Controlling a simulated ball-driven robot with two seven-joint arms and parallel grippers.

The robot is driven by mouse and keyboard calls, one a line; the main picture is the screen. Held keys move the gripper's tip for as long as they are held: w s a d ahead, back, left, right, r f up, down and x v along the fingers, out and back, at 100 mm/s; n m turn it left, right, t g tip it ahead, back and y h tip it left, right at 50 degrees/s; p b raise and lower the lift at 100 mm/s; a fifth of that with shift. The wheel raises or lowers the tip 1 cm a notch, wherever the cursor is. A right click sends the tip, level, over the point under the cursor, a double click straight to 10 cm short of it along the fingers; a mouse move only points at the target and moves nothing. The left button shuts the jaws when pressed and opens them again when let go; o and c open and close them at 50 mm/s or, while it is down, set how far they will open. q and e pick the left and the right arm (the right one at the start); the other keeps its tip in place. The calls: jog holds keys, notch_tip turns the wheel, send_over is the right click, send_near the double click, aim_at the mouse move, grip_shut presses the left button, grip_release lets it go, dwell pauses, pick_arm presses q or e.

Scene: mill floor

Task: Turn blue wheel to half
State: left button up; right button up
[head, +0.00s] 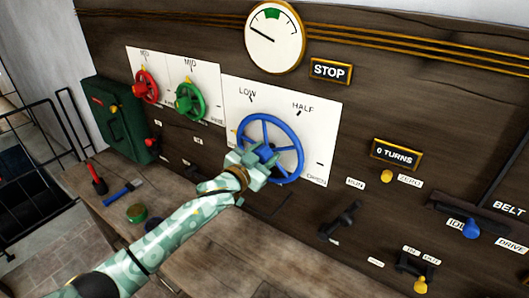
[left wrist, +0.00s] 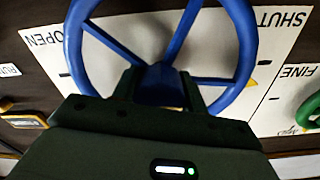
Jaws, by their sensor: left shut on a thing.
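The blue wheel (head: 301,150) is mounted on a white dial plate (head: 325,120) with LOW, HALF and OPEN marks; it also shows in the left wrist view (left wrist: 244,30). SHUT reads in the left wrist view, where the plate appears upside down. A small yellow mark (head: 235,131) shows at the wheel's left side, well away from HALF; it also shows near SHUT in the left wrist view (left wrist: 264,62). My left gripper (head: 265,155) is at the wheel's centre, its fingers (left wrist: 158,88) on either side of the hub and shut on it. My right gripper is out of view.
Red (head: 157,87) and green (head: 204,103) wheels are left of the blue one. A gauge (head: 274,38) and STOP sign (head: 330,71) are above. Black levers (head: 341,220) stick out lower right. Tools and a round tin (head: 137,213) lie on the bench (head: 185,275).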

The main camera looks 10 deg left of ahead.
pick_arm(q)
jog(key=m+p, duration=0.1)
jog(key=m, duration=0.1)
jog(key=shift+m, duration=0.3)
jog(key=m, duration=0.2)
jog(key=shift+m+p, duration=0.35)
jog(key=shift+m, duration=0.05)
jog(key=m+p, duration=0.1)
jog(key=m, duration=1)
jog(key=shift+m, duration=0.3)
jog(key=m, duration=0.4)
jog(key=shift+m+p, duration=0.3)
jog(key=o, duration=1)
jog(key=shift+r, duration=0.1)
